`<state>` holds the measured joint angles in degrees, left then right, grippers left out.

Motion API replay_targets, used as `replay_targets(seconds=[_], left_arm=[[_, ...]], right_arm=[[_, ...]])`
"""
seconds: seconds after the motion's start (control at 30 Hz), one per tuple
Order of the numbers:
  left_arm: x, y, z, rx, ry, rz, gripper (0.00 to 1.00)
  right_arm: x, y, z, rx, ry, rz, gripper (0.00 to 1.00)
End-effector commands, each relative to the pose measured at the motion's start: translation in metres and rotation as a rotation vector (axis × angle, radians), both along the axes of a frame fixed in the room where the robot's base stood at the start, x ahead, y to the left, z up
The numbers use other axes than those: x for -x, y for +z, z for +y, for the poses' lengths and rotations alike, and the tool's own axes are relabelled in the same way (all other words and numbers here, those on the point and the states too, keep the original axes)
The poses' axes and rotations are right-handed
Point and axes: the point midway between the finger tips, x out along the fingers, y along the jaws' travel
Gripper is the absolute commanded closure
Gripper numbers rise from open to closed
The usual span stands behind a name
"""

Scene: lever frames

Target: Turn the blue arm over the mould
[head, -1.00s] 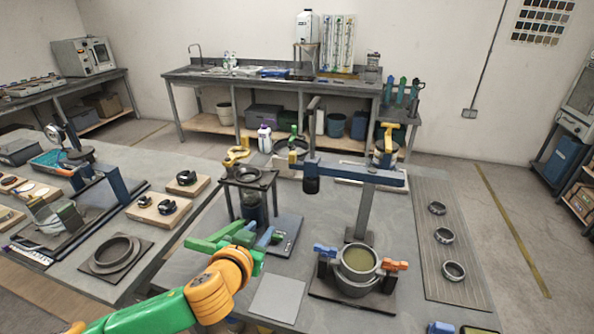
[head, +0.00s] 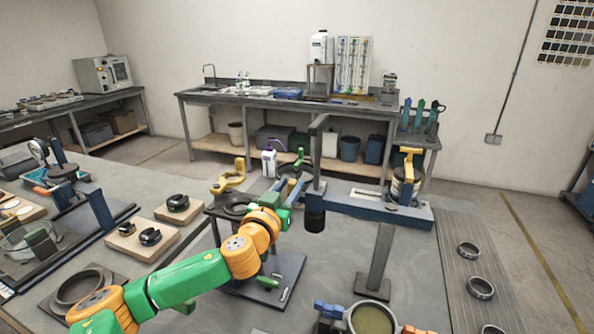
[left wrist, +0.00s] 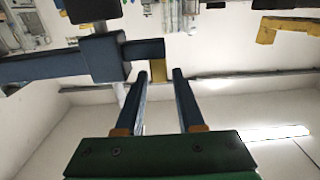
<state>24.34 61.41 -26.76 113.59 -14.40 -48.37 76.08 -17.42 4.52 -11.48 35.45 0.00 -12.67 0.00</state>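The blue arm (head: 350,202) is a level beam on a grey post (head: 378,262), with a dark cylinder (head: 314,214) hanging near its left end. The mould (head: 372,318) is a grey round pot with greenish content at the bottom edge, partly cut off. My left gripper (head: 292,184) is just left of the beam's left end. In the left wrist view its two blue fingers (left wrist: 160,74) are apart. The blue beam (left wrist: 45,67) enters that view from the left, and a yellow piece (left wrist: 159,67) shows between the fingertips; I cannot tell whether they touch it. My right gripper is out of view.
A dark stand (head: 262,280) is under my left forearm. A yellow bracket (head: 228,178) stands behind it. A yellow-topped device (head: 408,165) is at the back right. Several rings (head: 480,288) lie on a ribbed board at right.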

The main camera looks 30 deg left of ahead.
Motion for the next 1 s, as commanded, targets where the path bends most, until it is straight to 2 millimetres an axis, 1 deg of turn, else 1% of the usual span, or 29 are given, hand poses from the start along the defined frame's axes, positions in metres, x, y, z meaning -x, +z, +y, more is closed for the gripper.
replay_targets(seconds=[0.03,0.1,0.3,0.47,0.7,0.77,0.8,0.83,0.87,1.0], left_arm=[[-0.008,0.004,0.002,0.003,0.002,-0.002,0.62],[-0.019,0.003,0.004,0.001,-0.001,0.001,0.62],[-0.04,0.001,0.009,0.0,0.0,0.001,0.62],[-0.047,0.0,0.01,-0.001,-0.002,0.001,0.62],[-0.047,-0.001,0.011,-0.002,-0.002,0.001,0.62],[-0.047,-0.001,0.011,-0.001,-0.002,0.002,0.79],[-0.047,-0.001,0.011,-0.001,-0.002,0.002,0.9],[-0.047,-0.001,0.011,-0.002,-0.002,0.001,0.98],[-0.047,-0.001,0.011,-0.001,-0.002,0.002,1.0],[-0.047,-0.001,0.011,-0.002,-0.002,0.001,1.0]], right_arm=[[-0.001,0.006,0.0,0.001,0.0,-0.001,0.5],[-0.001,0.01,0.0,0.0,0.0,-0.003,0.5],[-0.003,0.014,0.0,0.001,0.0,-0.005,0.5],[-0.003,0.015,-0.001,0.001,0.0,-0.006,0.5],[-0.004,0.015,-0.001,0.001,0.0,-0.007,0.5],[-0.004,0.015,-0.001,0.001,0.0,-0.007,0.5],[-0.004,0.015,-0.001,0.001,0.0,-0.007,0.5],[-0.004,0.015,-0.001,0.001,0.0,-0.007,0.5],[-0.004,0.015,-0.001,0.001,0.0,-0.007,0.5],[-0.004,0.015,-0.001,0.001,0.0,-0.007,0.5]])
